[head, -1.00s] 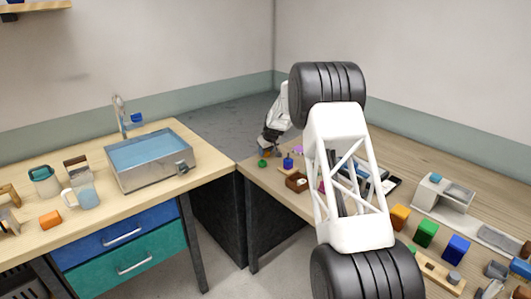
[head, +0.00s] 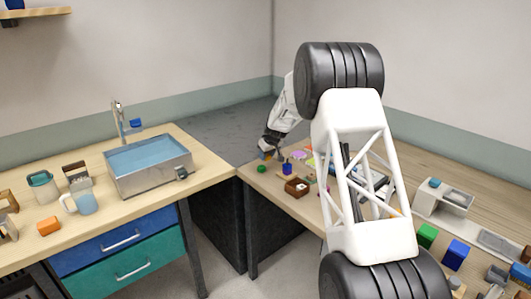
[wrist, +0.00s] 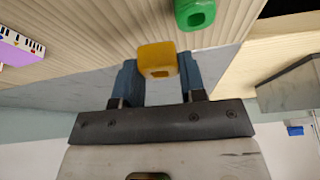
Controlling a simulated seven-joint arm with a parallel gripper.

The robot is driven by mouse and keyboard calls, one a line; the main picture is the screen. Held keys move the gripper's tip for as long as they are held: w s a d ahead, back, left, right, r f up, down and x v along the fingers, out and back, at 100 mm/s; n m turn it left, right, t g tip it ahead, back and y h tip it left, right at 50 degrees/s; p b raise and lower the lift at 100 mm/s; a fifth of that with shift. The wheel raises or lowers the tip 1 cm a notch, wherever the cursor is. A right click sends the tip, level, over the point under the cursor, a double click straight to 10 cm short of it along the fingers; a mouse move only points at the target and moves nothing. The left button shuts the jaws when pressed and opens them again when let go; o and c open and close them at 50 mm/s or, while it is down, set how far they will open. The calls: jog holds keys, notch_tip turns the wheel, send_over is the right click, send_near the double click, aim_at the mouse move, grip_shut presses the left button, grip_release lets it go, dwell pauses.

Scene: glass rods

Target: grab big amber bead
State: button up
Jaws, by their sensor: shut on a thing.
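The big amber bead (wrist: 157,58), a yellow-orange rounded block with a square hole, sits between the two blue fingertips of my gripper (wrist: 158,70) in the wrist view. The fingers are shut on its sides. In the head view my gripper (head: 266,152) is at the far left end of the right-hand wooden table, and the bead is too small there to make out clearly. A green bead (wrist: 194,12) lies on the wood just beyond the fingers and apart from them. It also shows in the head view (head: 261,169).
A purple piece with piano keys (wrist: 18,48) lies at the left of the wrist view. In the head view, a blue bead (head: 286,168) and a brown open box (head: 297,187) stand near the gripper. My arm hides much of the table. A sink (head: 148,165) stands on the left counter.

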jog(key=shift+s+d+r, duration=0.15)
jog(key=shift+s+d, duration=0.25)
jog(key=shift+s, duration=1.3)
jog(key=shift+s+d+r, duration=0.15)
jog(key=shift+s+d, duration=0.3)
jog(key=shift+s, duration=1.2)
jog(key=shift+s+d+r, duration=0.15)
jog(key=shift+s+d, duration=0.25)
jog(key=shift+s, duration=1.3)
